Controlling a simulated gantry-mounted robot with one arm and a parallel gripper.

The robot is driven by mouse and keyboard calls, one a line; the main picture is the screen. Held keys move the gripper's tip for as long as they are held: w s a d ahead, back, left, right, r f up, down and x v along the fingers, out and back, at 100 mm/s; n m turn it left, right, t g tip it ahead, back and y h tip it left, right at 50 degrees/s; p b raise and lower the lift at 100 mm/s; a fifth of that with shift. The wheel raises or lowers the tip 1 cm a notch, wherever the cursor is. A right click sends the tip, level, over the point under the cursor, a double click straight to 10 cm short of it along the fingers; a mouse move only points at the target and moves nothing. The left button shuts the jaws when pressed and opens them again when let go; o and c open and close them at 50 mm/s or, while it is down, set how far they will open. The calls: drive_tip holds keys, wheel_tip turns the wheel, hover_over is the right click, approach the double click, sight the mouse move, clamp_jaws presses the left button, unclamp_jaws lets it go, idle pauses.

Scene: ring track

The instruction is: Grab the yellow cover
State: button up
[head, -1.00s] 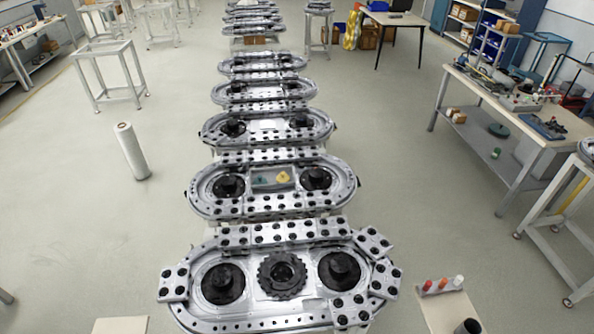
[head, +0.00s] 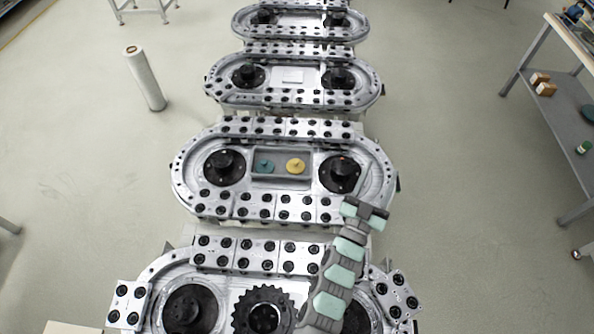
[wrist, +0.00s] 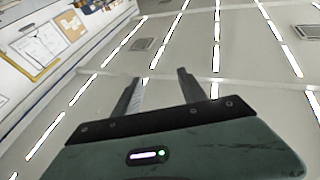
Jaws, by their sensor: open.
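The yellow cover (head: 295,166) is a small round piece with a raised middle. It lies in the right half of a shallow grey tray (head: 281,181) at the centre of an oval ring track. My gripper (head: 366,203) is in the head view, to the right of the yellow cover and nearer the camera, above the track's front right edge. In the wrist view my gripper (wrist: 158,88) shows two dark fingers spread apart with nothing between them. The wrist view faces the ceiling and a wall, and the cover is not in it.
A teal cover (head: 263,166) lies in the left half of the tray. Black round hubs (head: 225,167) and (head: 340,173) stand on both sides of the tray. Metal blocks with black holes line the track. A white roll (head: 146,78) stands on the floor at left.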

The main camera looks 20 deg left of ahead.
drive_tip(key=w+a+f+n+g+y+b, duration=0.1)
drive_tip(key=w+a+f+g+y, duration=0.1)
drive_tip(key=w+f, duration=0.3)
drive_tip(key=n+g+y+b, duration=0.7)
drive_tip(key=n+g+y, duration=0.1)
drive_tip(key=g, duration=0.3)
approach(296, 161)
drive_tip(key=shift+p+x, duration=0.35)
drive_tip(key=shift+x, duration=3.65)
clamp_jaws()
